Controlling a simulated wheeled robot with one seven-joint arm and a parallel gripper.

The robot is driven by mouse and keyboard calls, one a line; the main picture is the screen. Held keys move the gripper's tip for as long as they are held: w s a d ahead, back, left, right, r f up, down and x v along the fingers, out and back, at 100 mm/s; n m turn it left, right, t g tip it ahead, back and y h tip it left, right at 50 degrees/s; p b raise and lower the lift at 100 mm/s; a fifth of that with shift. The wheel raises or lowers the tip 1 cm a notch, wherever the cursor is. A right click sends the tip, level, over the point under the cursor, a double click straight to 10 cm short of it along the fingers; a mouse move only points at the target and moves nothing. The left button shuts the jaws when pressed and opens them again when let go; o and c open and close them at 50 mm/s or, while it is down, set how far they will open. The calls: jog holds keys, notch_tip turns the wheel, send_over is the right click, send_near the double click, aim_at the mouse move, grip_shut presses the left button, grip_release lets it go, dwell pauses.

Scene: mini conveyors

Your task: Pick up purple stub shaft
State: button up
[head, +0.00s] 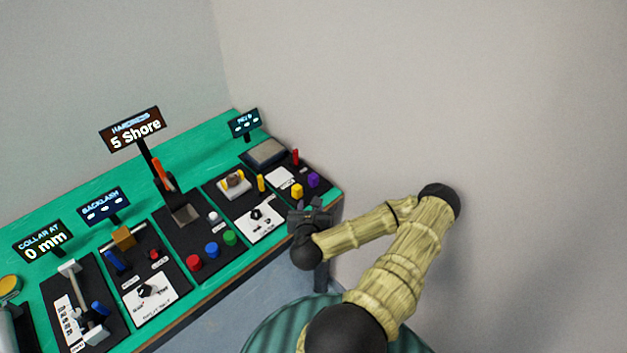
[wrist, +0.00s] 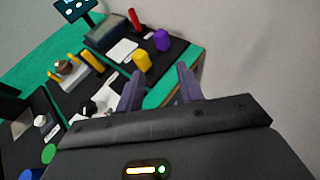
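The purple stub shaft (head: 313,180) stands on a black mat at the right end of the green table. In the wrist view the purple stub shaft (wrist: 162,40) is upright, beyond the fingertips. My gripper (head: 309,216) is near the table's front right corner, apart from the shaft and on the near side of it. In the wrist view my gripper (wrist: 158,85) shows two fingers spread apart with nothing between them.
A yellow piece (wrist: 142,61) stands close beside the purple one, to its left. A red rod (wrist: 135,20), a white card (wrist: 122,50) and a grey block (head: 265,153) are nearby. A wall rises behind the table (head: 333,191). Several other stations fill the left.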

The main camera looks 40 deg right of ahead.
jog(key=b, duration=0.5)
send_near(313, 178)
jog(key=x, duration=0.4)
jog(key=shift+a+f, duration=0.15)
jog(key=shift+f, duration=0.05)
jog(key=shift+p, duration=0.3)
jog(key=x, duration=0.1)
jog(key=p+x, duration=0.1)
jog(key=x, duration=0.2)
jog(key=shift+d+r, duration=0.25)
jog(key=shift+w+d+f, duration=0.25)
jog(key=shift+w+f, duration=0.05)
jog(key=shift+w, duration=0.05)
